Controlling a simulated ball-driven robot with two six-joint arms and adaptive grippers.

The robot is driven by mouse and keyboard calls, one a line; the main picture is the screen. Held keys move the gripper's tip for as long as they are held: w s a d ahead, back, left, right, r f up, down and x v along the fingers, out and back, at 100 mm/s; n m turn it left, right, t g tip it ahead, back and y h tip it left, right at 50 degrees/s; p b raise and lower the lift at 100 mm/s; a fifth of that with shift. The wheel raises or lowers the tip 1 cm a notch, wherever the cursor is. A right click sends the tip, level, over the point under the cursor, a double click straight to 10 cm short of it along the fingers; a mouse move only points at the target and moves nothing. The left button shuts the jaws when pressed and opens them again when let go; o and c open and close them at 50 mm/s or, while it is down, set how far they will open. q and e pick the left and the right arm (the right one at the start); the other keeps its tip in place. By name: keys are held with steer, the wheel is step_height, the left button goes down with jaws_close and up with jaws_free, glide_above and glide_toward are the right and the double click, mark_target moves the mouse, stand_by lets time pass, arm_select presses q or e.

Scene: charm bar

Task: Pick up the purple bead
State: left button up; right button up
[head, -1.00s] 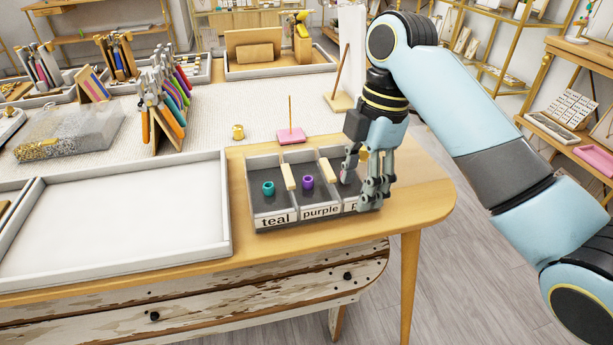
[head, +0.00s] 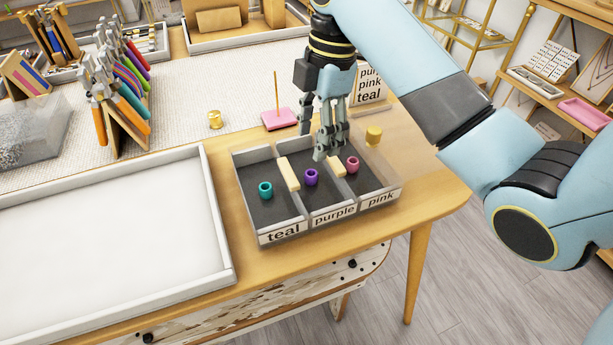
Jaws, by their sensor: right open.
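The purple bead (head: 311,177) sits in the middle compartment, labelled "purple", of the sorting tray (head: 262,239). A teal bead (head: 265,189) sits in the left compartment, labelled "teal". A pink bead (head: 352,164) sits in the right compartment, labelled "pink". My right gripper (head: 312,146) points down above the back of the tray, behind the purple bead and apart from it. Its jaws are open and empty. My left gripper is not in view.
Pale blocks (head: 288,174) lie along the tray dividers. A pink base with an upright peg (head: 279,119) stands behind the tray. A sign listing colours (head: 371,88) and a gold spool (head: 373,135) stand at right. A large empty white tray (head: 110,245) lies at left.

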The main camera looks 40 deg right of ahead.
mark_target(312, 170)
steer(key=f, duration=0.2)
steer(key=shift+s+a+f, duration=0.1)
steer(key=shift+a+f, duration=0.1)
steer(key=shift+f, duration=0.15)
steer(key=f, duration=0.4)
steer(key=shift+a+f, duration=0.2)
steer(key=shift+f, duration=0.45)
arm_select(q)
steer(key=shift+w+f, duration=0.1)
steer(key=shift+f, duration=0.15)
arm_select(e)
steer(key=shift+c, duration=0.3)
steer(key=c, duration=0.9)
